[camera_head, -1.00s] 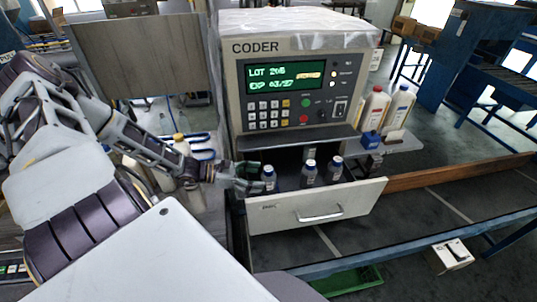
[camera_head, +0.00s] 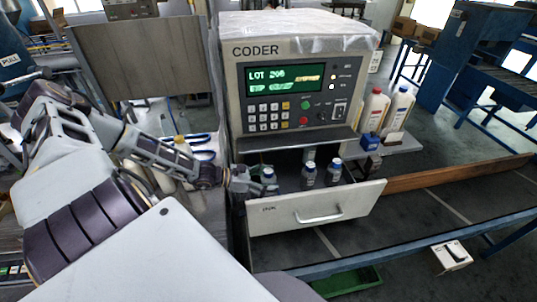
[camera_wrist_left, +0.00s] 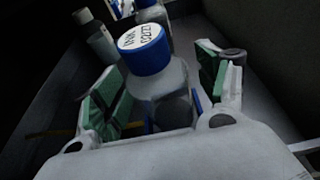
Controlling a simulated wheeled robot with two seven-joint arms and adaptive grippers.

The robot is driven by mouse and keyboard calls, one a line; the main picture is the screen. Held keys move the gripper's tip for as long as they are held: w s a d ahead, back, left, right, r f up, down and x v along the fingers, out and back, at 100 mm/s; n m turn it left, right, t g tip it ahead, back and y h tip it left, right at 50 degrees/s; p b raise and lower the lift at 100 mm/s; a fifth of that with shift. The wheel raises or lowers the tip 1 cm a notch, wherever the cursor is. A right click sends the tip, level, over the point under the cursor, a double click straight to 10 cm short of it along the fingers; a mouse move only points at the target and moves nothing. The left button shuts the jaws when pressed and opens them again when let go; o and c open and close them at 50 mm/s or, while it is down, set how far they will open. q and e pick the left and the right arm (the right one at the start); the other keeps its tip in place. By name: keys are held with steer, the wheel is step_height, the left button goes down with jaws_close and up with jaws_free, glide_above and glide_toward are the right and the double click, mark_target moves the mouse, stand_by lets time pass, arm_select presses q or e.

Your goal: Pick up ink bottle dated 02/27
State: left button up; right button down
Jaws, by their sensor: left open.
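An open drawer (camera_head: 285,217) under the coder holds three small blue-capped bottles in a row. My left gripper (camera_head: 252,184) is at the drawer's left end, at the leftmost bottle (camera_head: 269,177). In the left wrist view a clear bottle (camera_wrist_left: 158,75) with a blue cap stands between the green-padded fingers of my open left gripper (camera_wrist_left: 165,88). Its white cap label reads INK and a date that looks like 02/27, seen turned. The middle bottle (camera_head: 308,176) and right bottle (camera_head: 334,171) stand apart from the gripper. My right gripper is out of view.
The coder (camera_head: 300,90) rises directly behind the drawer. The drawer walls close in around the gripper.

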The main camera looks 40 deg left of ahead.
arm_select(q)
steer(key=shift+c, duration=0.5)
steer(key=c, duration=1)
steer(key=shift+r, duration=0.2)
